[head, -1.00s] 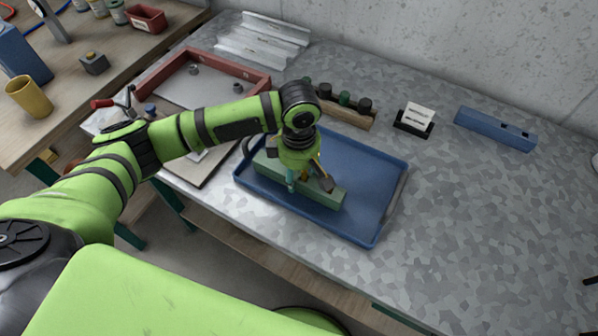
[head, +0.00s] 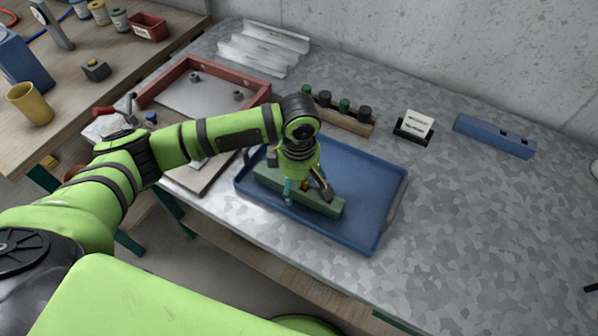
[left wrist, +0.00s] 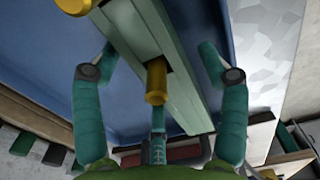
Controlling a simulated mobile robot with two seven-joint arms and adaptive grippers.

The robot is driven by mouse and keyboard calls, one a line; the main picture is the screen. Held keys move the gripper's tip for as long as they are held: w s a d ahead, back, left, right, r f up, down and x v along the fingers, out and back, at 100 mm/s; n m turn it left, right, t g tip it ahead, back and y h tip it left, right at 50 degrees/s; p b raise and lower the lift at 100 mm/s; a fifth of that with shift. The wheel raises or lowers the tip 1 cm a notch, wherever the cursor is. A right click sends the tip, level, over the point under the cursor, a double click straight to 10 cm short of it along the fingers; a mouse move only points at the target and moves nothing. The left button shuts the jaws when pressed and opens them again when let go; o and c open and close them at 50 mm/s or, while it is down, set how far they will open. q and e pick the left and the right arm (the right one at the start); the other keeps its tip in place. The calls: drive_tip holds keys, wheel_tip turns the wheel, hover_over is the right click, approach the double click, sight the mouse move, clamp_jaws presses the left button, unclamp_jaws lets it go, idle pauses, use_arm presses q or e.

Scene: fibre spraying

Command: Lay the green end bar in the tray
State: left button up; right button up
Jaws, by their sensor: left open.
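The green end bar (head: 318,199) lies inside the blue tray (head: 372,215), along its left and front side, in the head view. My left gripper (head: 307,192) is over the bar with its fingers spread. In the left wrist view the bar (left wrist: 182,98) runs diagonally between the two open teal fingers (left wrist: 155,55), with a gap on each side. A brass peg (left wrist: 157,82) shows at a dark notch in the bar. The gripper and wrist hide part of the bar in the head view. My right gripper cannot be made out.
A red-framed tray (head: 258,94) stands behind my left arm. A block with dark and green knobs (head: 345,118) is behind the blue tray, with a card holder (head: 414,127) and a blue bar (head: 495,136) farther right.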

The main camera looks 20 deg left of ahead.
use_arm(q)
wheel_tip(320, 180, up, 12)
drive_tip(key=b, duration=0.1)
drive_tip(key=shift+b, duration=0.3)
